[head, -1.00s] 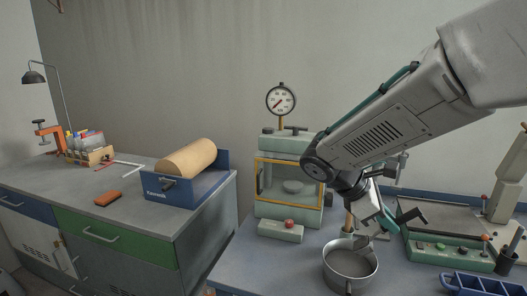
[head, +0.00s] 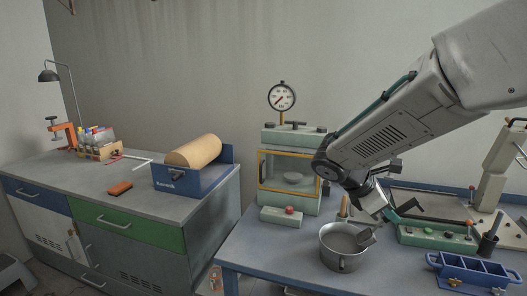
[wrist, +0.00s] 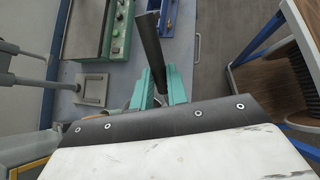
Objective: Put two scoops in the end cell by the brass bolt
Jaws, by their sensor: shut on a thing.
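My gripper (head: 380,213) is shut on a scoop, and its teal fingers (wrist: 158,90) close around the dark handle (wrist: 150,45) in the wrist view. The pan's contents are not clear. A blue tray (head: 478,280) with a row of cells stands at the right front of the bench; its edge also shows in the wrist view (wrist: 168,18).
A green control box (head: 436,238) with knobs lies between pan and tray. The bench front-left is clear.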

